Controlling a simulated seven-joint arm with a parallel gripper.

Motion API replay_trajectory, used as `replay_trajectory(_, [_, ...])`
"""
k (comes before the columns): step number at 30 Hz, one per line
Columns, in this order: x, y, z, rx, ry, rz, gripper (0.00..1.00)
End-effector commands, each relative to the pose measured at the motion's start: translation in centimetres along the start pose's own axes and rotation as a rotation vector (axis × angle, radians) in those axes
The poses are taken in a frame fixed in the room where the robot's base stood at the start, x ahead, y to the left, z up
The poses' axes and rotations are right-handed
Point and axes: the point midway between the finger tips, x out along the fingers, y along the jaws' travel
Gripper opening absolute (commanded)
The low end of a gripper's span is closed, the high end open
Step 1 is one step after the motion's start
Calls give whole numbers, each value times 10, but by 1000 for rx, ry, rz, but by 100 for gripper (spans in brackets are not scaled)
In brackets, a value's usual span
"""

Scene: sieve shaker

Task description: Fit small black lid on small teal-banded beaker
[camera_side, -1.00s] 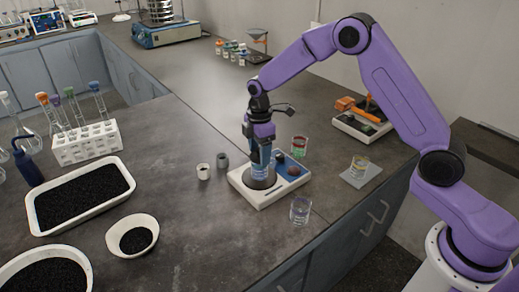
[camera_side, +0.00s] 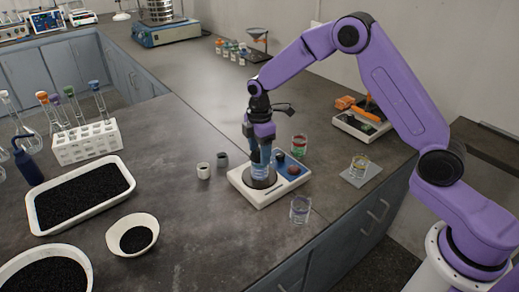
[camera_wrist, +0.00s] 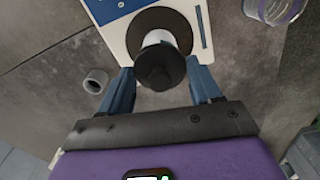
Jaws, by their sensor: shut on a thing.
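My gripper (camera_side: 260,160) points down over the round dark plate of a white and blue balance-like device (camera_side: 285,191). In the wrist view its blue fingers (camera_wrist: 161,90) stand on either side of a round black lid (camera_wrist: 160,72) with a raised centre, and are shut on it. A small pale, clear beaker (camera_wrist: 157,38) shows just beyond the lid, on the dark plate; the lid overlaps it in the picture. The beaker shows bluish under the fingers in the side view (camera_side: 259,172). Whether the lid touches its rim, and its band, cannot be made out.
A clear beaker (camera_side: 300,210) stands just right of the device, a red-and-green-banded one (camera_side: 298,146) behind it. A yellow-banded beaker (camera_side: 359,166) sits on a pad. Black-grain trays (camera_side: 48,228) lie further left.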

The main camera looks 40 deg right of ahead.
Motion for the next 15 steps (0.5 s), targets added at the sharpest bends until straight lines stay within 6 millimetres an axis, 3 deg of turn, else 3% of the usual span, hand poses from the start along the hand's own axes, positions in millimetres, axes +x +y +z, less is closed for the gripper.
replay_trajectory(6, [0, 0, 0, 0, 0, 0, 35])
replay_trajectory(7, [0, 0, 0, 0, 0, 0, 66])
replay_trajectory(9, [0, 0, 0, 0, 0, 0, 89])
replay_trajectory(10, [0, 0, 0, 0, 0, 0, 93])
replay_trajectory(15, [0, 0, 0, 0, 0, 0, 93])
